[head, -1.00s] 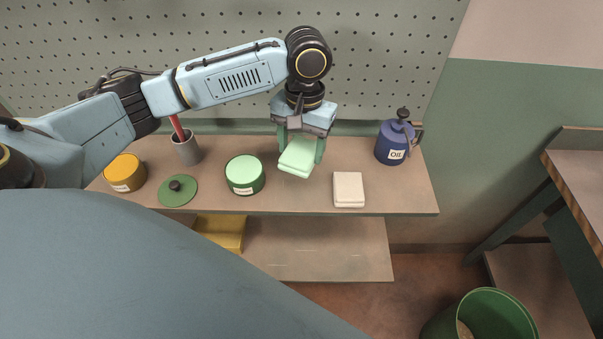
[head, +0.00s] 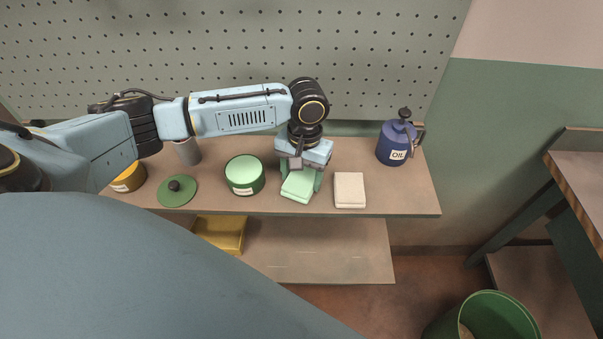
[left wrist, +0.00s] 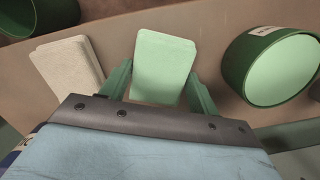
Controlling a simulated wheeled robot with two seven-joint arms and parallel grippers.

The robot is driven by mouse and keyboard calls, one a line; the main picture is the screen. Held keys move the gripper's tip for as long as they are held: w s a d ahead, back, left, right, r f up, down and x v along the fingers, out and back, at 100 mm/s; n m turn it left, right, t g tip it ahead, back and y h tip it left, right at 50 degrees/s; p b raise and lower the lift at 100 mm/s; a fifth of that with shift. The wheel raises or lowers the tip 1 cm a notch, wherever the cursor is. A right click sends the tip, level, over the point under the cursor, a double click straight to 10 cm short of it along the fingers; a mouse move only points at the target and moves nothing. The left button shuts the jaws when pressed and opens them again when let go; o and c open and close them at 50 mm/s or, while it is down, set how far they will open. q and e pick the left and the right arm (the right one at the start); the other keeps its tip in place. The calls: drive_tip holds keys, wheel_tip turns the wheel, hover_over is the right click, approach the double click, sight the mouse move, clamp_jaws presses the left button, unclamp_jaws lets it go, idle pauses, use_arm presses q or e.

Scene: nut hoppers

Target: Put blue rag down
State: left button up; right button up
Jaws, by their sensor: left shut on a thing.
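A folded pale mint-green rag (head: 298,187) is between the fingers of my left gripper (head: 302,180), which is shut on it. The rag also shows in the left wrist view (left wrist: 163,66), with a green finger on each side. It is at or just above the bench top; I cannot tell whether it touches. A folded cream rag (head: 349,190) lies on the bench just to its right. I see no rag that is clearly blue. My right gripper is not in view.
A round green tin (head: 245,175) stands left of the held rag, with a green knobbed lid (head: 177,190) further left. A blue oil can (head: 394,146) stands at the back right. The bench (head: 405,198) is clear right of the cream rag.

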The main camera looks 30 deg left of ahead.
sight(305, 174)
use_arm(q)
drive_tip(key=o, duration=1)
drive_tip(key=shift+f, duration=0.1)
drive_tip(key=shift+c, duration=0.2)
wheel_tip(305, 174, up, 12)
drive_tip(key=w, duration=0.1)
drive_tip(key=shift+w+p, duration=0.2)
drive_tip(key=shift+p, duration=0.15)
